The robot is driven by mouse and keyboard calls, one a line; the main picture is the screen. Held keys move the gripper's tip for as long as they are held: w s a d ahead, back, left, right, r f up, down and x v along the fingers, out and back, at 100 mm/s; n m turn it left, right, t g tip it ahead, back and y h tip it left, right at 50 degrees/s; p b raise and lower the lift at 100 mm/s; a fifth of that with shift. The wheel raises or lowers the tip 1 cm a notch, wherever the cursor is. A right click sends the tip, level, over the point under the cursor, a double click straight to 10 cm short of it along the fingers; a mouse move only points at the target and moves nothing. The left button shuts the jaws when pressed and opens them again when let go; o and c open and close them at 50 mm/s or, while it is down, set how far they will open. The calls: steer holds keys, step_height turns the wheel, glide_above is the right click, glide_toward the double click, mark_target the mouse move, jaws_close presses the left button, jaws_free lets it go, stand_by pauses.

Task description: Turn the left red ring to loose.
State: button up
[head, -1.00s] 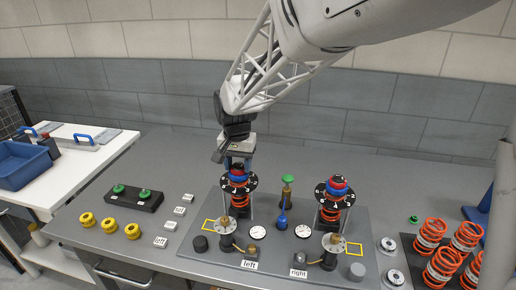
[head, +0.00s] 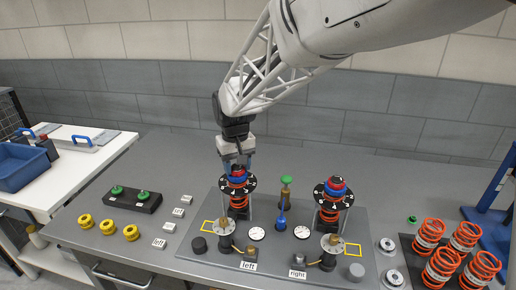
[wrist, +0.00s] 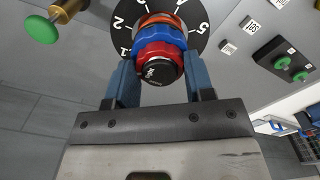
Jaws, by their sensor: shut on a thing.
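The left red ring (head: 238,179) sits above a blue ring near the top of the left spring stack, over a black numbered dial (head: 251,186). In the wrist view the red ring (wrist: 160,50) lies under a black cap (wrist: 159,71), with the blue ring (wrist: 158,39) beyond it. My gripper (head: 237,165) comes down from above, its blue fingers on both sides of the red ring. The gripper (wrist: 160,68) is shut on it. The exact finger contact is partly hidden. The "left" label (head: 249,267) stands in front of this stack.
The right stack with its own dial (head: 347,196) stands to the right. Between them are a green-topped brass post (head: 286,184), a blue knob (head: 281,222) and gauges (head: 256,233). Yellow rings (head: 108,227) lie left; orange springs (head: 432,231) stand right.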

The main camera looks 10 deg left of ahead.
steer(key=n, duration=0.4)
steer(key=shift+n, duration=0.4)
steer(key=n, duration=0.4)
steer(key=shift+n, duration=0.3)
steer(key=o, duration=0.9)
steer(key=shift+r, duration=0.15)
steer(key=shift+r, duration=3.8)
steer(key=shift+d, duration=0.15)
